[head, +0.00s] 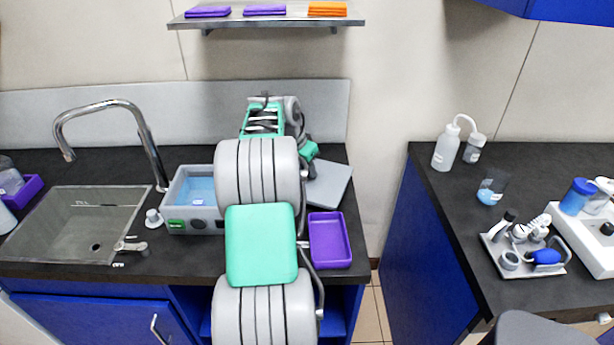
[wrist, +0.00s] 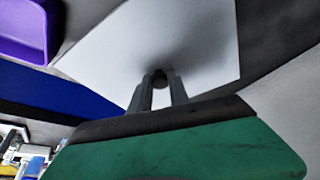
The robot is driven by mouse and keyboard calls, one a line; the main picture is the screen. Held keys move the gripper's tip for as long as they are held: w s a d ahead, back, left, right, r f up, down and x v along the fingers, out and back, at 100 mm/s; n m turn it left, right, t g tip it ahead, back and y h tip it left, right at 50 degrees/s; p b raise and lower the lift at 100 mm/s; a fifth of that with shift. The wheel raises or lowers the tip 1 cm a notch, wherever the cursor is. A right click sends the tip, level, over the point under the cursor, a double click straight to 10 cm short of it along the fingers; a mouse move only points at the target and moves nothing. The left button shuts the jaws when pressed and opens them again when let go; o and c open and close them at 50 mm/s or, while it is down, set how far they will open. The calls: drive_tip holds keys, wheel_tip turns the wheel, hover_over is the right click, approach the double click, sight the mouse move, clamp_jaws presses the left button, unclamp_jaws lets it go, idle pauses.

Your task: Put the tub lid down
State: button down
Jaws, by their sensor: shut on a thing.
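The tub lid is a flat grey panel (head: 328,186) at the right end of the left counter, behind the purple tray in the head view. It fills the upper middle of the wrist view (wrist: 190,45). My gripper (wrist: 160,78) is shut on a small dark knob on the lid. In the head view my arm hides the gripper's fingers. I cannot tell whether the lid touches the counter. The tub is a grey water bath (head: 190,212) with blue water, standing open left of my arm, which hides its right part.
A purple tray (head: 330,240) lies at the counter's front right edge; it also shows in the wrist view (wrist: 22,28). A sink (head: 75,225) with a tall tap is on the left. A shelf (head: 265,20) hangs above. A floor gap separates the right counter (head: 435,190).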

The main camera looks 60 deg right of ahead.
drive_tip(key=shift+f, duration=1.05)
drive_tip(key=shift+f, duration=0.1)
drive_tip(key=c, duration=1.7)
unclamp_jaws()
drive_tip(key=shift+f, duration=0.15)
drive_tip(key=o, duration=0.5)
drive_tip(key=shift+c, duration=0.2)
